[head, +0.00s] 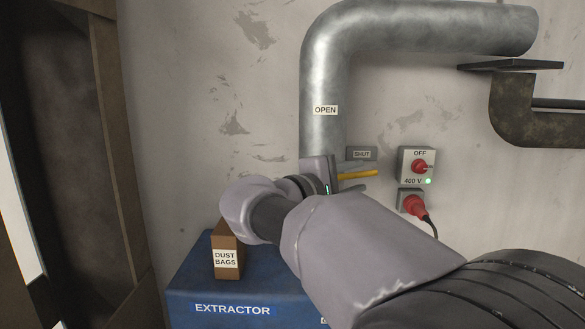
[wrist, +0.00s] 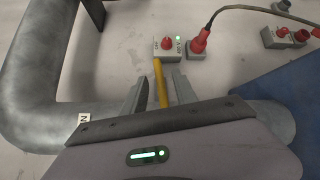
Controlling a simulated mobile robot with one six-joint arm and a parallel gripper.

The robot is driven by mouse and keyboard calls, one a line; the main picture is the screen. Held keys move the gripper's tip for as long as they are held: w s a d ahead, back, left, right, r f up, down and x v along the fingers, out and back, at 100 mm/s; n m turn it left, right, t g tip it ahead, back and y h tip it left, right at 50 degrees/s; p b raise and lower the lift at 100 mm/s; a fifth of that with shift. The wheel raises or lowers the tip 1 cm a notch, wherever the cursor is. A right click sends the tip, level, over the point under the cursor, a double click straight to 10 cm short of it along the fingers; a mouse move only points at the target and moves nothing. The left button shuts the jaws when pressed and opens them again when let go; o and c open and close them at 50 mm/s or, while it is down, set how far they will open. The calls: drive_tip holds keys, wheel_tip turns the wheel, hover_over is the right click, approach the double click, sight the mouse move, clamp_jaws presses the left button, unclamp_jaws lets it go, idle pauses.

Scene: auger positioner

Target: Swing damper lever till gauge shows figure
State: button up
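The damper lever (head: 357,175) is a yellow bar beside the grey metal duct (head: 322,130), pointing right, about level. The duct has an OPEN label (head: 325,110) above, and a grey SHUT label (head: 361,154) is right of it. My gripper (head: 366,176) is at the lever, one finger above and one below. In the wrist view the lever (wrist: 160,82) runs between the two spread fingers of my gripper (wrist: 160,78), with gaps on both sides. The lever's root is hidden behind my gripper. I see no gauge in either view.
A switch box (head: 416,163) marked OFF and 400 V, with a red knob and green light, is right of the lever. Below it is a red plug (head: 413,205) with a cable. A dust bags box (head: 227,250) stands on the blue extractor (head: 190,290).

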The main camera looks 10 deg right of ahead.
sight(362, 175)
drive_tip(key=x, duration=0.2)
drive_tip(key=shift+d+r, duration=0.15)
drive_tip(key=shift+d, duration=0.3)
drive_tip(key=shift+w+d, duration=0.35)
drive_tip(key=shift+s, duration=0.1)
clamp_jaws()
idle(0.7)
